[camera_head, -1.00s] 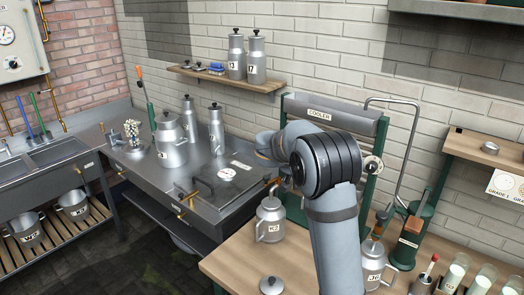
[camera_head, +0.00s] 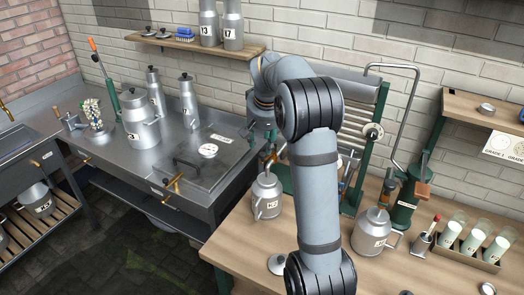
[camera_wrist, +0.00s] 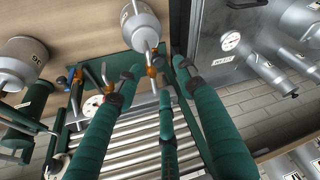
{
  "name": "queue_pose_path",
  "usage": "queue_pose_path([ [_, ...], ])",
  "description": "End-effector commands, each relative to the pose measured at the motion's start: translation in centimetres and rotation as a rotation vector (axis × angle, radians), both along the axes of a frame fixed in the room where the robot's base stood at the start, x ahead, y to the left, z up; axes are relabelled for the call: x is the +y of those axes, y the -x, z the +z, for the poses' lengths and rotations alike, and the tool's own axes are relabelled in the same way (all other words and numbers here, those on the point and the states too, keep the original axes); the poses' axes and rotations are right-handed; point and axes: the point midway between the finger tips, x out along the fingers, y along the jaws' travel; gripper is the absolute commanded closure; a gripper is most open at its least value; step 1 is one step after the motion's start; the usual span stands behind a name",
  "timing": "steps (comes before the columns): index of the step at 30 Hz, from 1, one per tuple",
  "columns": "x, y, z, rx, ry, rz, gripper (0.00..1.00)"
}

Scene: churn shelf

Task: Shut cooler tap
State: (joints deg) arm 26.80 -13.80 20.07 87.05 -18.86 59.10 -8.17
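The cooler (camera_head: 362,125) stands behind my arm, a green frame with ribbed metal tubes; the ribs (camera_wrist: 130,135) also fill the middle of the wrist view. A brass tap (camera_wrist: 152,71) with a metal lever shows in the wrist view close to the mouth of can K2 (camera_wrist: 141,30). Can K2 (camera_head: 267,196) stands on the wooden bench in the head view. My gripper (camera_wrist: 157,68) has green fingers spread apart around the tap's place in the picture, with nothing visibly held. Contact with the tap cannot be told. Whether the tap is open is unclear.
Can J6 (camera_head: 373,231) stands right of my arm, with a rack of milk glasses (camera_head: 465,258) beyond. A loose lid (camera_head: 277,264) lies on the bench. A metal vat (camera_head: 200,168) with a gauge stands left of the cooler. A wall shelf (camera_head: 190,47) holds cans.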

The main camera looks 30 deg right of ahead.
Motion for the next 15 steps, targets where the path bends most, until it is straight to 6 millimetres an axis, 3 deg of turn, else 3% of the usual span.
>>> queue_pose_path([
  [6, -0.7, -1.3, -3.7, 0.005, -0.001, -0.004, 0.61],
  [15, -1.0, -2.3, -6.1, 0.000, 0.001, -0.004, 0.61],
])
